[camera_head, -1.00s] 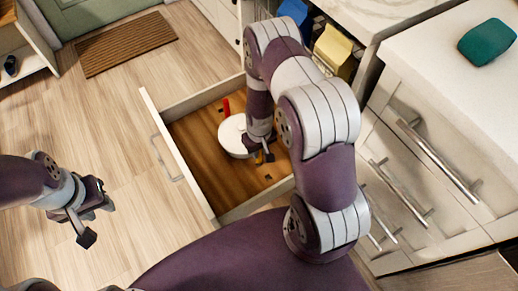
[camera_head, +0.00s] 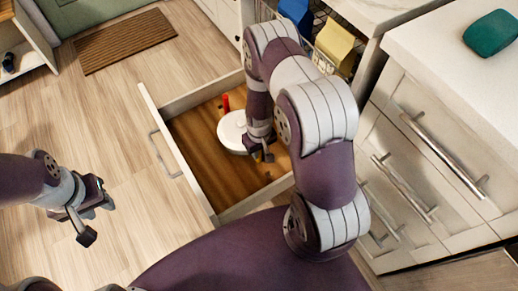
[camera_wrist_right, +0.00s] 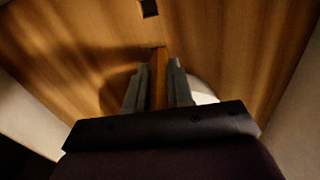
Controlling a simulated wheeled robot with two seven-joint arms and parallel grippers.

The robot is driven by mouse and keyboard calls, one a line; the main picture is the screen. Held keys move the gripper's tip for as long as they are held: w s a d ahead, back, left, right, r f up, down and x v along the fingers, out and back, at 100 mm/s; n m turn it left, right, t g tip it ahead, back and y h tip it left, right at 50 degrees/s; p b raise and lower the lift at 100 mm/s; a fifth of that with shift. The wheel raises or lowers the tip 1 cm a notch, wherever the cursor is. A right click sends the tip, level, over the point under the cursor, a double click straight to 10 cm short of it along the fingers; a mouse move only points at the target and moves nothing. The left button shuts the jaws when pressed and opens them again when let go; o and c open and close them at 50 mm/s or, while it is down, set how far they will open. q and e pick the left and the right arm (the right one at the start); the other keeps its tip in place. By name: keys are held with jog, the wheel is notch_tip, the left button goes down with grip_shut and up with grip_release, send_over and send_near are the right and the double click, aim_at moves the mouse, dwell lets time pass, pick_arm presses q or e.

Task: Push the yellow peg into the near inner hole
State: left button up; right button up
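The yellow peg (camera_wrist_right: 158,78) shows in the right wrist view as a darkened orange-brown bar between the two fingers of my right gripper (camera_wrist_right: 159,88). The fingers lie close along both its sides. In the head view my right gripper (camera_head: 262,154) is low over the wooden drawer floor (camera_head: 205,155), and the peg is mostly hidden there. A dark square hole (camera_wrist_right: 149,8) lies beyond the peg's tip in the wrist view; a hole (camera_head: 267,177) also shows in the head view. I cannot tell whether the peg's end is in a hole. My left gripper (camera_head: 95,220) is open and empty, left of the drawer.
A round white object (camera_head: 231,132) and a red peg (camera_head: 226,102) are in the open drawer, close to my right arm. The drawer front (camera_head: 178,155) with its handle faces left. A cabinet with handles (camera_head: 400,185) stands to the right. Floor left of the drawer is clear.

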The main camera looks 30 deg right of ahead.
jog(key=o, duration=0.5)
notch_tip(320, 180, up, 12)
jog(key=p, duration=0.5)
jog(key=shift+r, duration=0.4)
jog(key=shift+s, duration=0.15)
